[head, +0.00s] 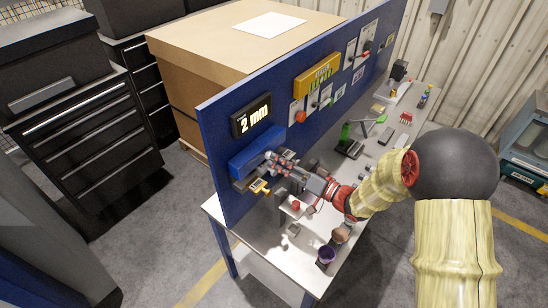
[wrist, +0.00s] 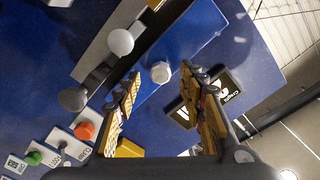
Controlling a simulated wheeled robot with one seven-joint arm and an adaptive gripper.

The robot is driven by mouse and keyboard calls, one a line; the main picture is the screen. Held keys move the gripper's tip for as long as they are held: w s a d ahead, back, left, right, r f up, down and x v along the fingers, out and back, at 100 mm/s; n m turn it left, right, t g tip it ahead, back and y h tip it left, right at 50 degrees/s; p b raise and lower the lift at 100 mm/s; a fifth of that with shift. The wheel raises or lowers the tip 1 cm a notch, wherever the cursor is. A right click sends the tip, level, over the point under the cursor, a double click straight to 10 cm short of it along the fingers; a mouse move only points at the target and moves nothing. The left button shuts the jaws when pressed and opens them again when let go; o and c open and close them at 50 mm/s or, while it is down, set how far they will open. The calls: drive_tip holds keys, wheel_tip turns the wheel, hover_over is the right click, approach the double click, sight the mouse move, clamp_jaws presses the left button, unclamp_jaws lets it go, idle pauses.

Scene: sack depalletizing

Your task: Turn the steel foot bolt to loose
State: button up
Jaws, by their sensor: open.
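A pale grey, hex-headed bolt, which looks like the steel foot bolt (wrist: 161,72), stands out from a blue block (wrist: 185,45) in the wrist view. My gripper (wrist: 160,88) is open, with its yellow-and-dark fingers on either side of the bolt's line. The bolt shows in the gap beyond them, and I cannot tell whether they touch it. In the head view my gripper (head: 270,163) is at the blue block (head: 256,152) on the board, and the bolt is hidden or too small to make out there.
A white knob (wrist: 121,42) and a dark grey knob (wrist: 72,98) stick out left of the bolt. An orange button (wrist: 84,131) and a green one (wrist: 33,158) are lower left. A "2 mm" display (head: 251,115) hangs above the block.

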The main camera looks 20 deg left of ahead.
drive_tip(key=shift+x, duration=1.5)
drive_tip(key=shift+c, duration=0.8)
clamp_jaws()
